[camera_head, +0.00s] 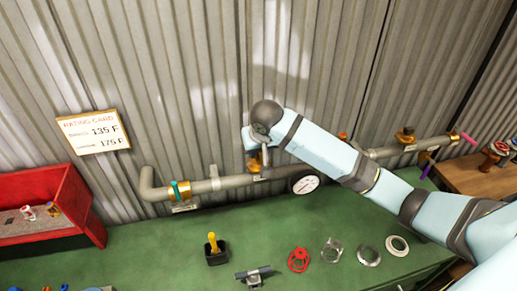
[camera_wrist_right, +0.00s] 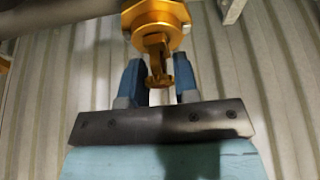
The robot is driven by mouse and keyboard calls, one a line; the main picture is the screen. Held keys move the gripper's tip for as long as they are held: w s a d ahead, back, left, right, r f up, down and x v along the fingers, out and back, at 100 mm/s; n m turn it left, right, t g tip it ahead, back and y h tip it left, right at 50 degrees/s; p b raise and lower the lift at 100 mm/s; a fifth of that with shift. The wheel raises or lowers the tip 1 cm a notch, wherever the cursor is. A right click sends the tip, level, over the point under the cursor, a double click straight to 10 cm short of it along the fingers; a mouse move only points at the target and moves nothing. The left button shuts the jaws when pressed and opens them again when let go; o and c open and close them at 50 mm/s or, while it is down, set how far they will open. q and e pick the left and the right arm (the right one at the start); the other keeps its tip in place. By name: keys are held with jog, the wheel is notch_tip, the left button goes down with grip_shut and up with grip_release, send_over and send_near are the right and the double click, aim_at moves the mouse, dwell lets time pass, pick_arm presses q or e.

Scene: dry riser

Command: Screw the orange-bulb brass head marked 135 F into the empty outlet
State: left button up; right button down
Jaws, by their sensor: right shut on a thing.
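A grey pipe (camera_head: 222,183) runs along the corrugated wall with brass fittings on it. My right gripper (camera_head: 262,157) is at the pipe's middle brass fitting (camera_head: 254,165), which it partly hides. In the right wrist view, my right gripper (camera_wrist_right: 160,82) is shut on a brass head (camera_wrist_right: 158,62), with one blue-grey finger on each side of its frame. The head lines up with a larger gold hex fitting (camera_wrist_right: 155,18) above it. I cannot tell how far it is threaded. Its bulb colour and marking are not visible. My left gripper is not in view.
A rating card (camera_head: 93,132) on the wall lists 135 F and 175 F. A red bin (camera_head: 75,198) holds small parts at left. A gauge (camera_head: 305,184) sits below the pipe.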

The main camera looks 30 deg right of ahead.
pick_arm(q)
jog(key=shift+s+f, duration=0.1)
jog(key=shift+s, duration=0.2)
